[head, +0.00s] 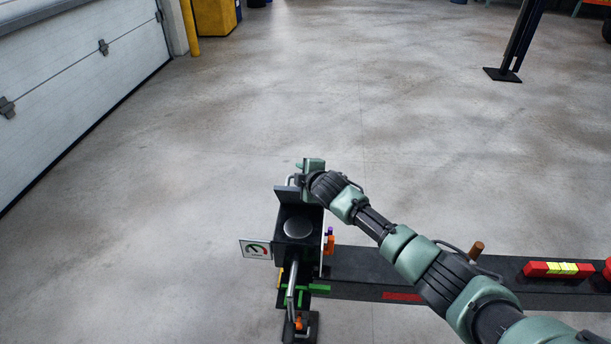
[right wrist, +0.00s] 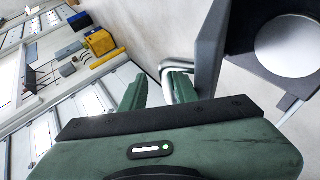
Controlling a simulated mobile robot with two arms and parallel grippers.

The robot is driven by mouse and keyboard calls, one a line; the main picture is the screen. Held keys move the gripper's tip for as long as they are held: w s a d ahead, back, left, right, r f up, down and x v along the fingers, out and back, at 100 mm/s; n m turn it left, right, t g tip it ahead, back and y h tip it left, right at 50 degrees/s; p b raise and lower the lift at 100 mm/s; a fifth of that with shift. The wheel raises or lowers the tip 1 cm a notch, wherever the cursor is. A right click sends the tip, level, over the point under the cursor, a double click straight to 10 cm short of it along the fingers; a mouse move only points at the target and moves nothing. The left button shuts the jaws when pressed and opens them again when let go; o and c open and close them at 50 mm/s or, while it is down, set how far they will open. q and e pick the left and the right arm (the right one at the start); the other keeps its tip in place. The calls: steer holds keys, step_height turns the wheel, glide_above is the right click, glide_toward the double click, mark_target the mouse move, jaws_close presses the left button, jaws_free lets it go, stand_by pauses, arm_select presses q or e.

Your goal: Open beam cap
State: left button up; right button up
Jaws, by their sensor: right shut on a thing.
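My right gripper (head: 303,172) is at that far edge. In the right wrist view my right gripper (right wrist: 160,88) is shut on a pale metal bar (right wrist: 168,66) beside the dark plate (right wrist: 210,45). The disc shows there too (right wrist: 290,45). My left gripper is not in view.
A gauge sign (head: 256,249) sticks out left of the fitting. A metal lever (head: 292,280) and green parts (head: 320,288) are below it. A red and yellow block (head: 557,269) lies on the beam. A garage door (head: 80,75) is at left.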

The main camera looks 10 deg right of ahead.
steer(key=shift+s+d+r, duration=0.35)
steer(key=shift+s+r, duration=0.1)
steer(key=shift+r, duration=0.15)
steer(key=v, duration=0.6)
steer(key=shift+s, duration=0.2)
steer(key=shift+w+a+f, duration=0.1)
steer(key=shift+f, duration=0.05)
steer(key=shift+a, duration=0.1)
